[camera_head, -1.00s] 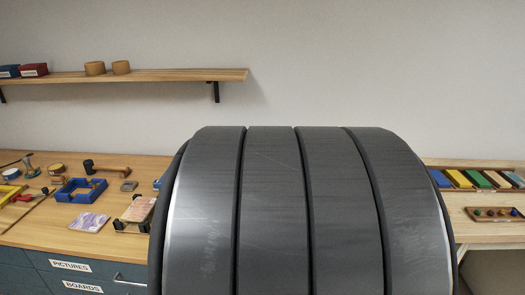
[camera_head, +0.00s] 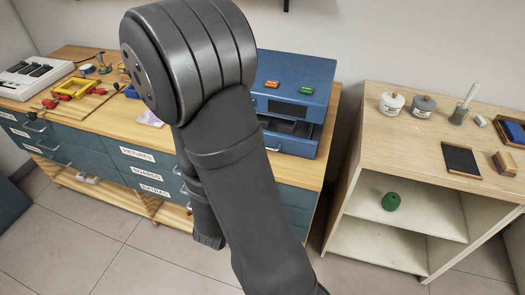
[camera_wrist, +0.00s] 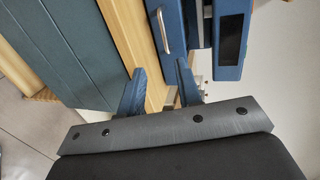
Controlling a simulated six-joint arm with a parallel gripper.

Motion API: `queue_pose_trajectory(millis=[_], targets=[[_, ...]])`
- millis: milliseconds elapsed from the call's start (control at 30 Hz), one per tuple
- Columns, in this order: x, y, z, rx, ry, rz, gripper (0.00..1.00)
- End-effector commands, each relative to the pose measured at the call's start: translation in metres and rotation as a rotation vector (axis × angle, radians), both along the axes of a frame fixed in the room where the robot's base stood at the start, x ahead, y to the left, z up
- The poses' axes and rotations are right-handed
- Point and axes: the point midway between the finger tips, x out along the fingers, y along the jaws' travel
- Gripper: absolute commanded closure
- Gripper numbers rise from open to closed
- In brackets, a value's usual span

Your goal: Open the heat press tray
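The heat press (camera_head: 295,80) is a blue box on the wooden counter, partly behind my arm in the head view. In the wrist view the handle (camera_wrist: 160,30) lies ahead of my gripper, on the blue tray front (camera_wrist: 190,22). My arm hides the gripper in the head view.
Teal drawers (camera_head: 140,160) with labels are under the counter. Tools and a yellow frame (camera_head: 75,88) lie at its left. A wooden shelf unit (camera_head: 400,140) with jars stands to the right. A gap of floor (camera_head: 340,215) separates it from the counter.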

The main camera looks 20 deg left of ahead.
Motion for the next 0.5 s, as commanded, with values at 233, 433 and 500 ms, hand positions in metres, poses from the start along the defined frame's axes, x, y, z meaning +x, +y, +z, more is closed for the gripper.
queue_pose_trajectory(millis=[233,433,500], targets=[[-0.025,-0.002,0.0,0.015,-0.065,-0.029,0.68],[-0.019,-0.002,-0.001,0.02,-0.072,-0.036,0.68],[-0.013,-0.003,-0.003,0.019,-0.072,-0.038,0.68]])
